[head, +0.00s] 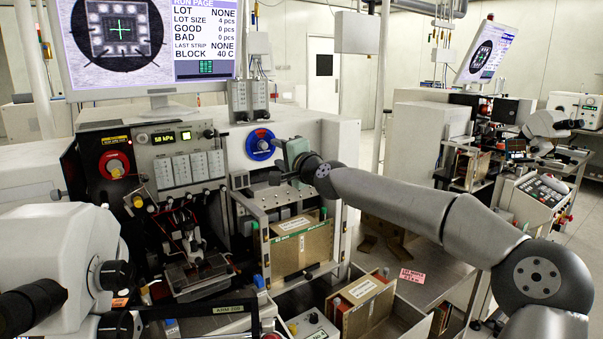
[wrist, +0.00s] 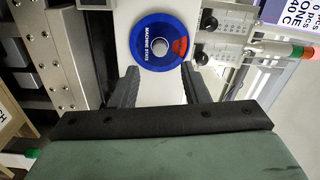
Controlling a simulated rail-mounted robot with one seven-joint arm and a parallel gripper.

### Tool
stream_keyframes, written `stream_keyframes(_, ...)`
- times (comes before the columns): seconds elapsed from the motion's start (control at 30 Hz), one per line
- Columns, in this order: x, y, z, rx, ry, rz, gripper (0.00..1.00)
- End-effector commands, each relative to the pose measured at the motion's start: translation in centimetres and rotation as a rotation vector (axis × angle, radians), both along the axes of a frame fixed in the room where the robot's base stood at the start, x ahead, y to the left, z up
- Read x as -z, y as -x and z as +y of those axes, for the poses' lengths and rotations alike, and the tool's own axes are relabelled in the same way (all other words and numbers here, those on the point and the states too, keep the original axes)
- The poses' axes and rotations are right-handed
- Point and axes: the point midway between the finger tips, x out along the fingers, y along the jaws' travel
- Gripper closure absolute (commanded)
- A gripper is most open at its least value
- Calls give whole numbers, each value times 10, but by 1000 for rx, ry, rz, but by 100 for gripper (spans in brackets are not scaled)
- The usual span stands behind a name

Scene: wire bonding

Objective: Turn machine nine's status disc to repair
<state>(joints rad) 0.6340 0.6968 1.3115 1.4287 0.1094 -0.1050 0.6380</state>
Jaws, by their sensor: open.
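The status disc (head: 259,146) is a blue round plate with a red sector and a centre knob, on the pale front of the near machine. In the wrist view the disc (wrist: 148,44) reads "MACHINE STATE", its red sector on the right side, and the grey knob (wrist: 159,47) stands at its centre. My gripper (wrist: 158,70) is open and empty, its two dark fingers below the disc, one to each side. In the head view my gripper (head: 291,156) is just right of the disc. Whether the fingers touch the panel I cannot tell.
A magazine (head: 300,245) stands below my gripper. Microscope parts (head: 70,255) fill the left foreground.

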Motion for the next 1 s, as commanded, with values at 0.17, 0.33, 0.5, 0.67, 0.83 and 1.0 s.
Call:
stream_keyframes(0.17, 4, 31, -23, 4, 2, -1, 59)
stream_keyframes(0.33, 4, 57, -40, 4, 2, -1, 59)
stream_keyframes(0.5, 3, 76, -52, 4, 0, 0, 59)
stream_keyframes(0.67, 2, 87, -57, 2, 0, 0, 59)
stream_keyframes(0.83, 2, 90, -58, 0, 0, 0, 59)
stream_keyframes(1.0, 2, 90, -58, 0, 1, -1, 59)
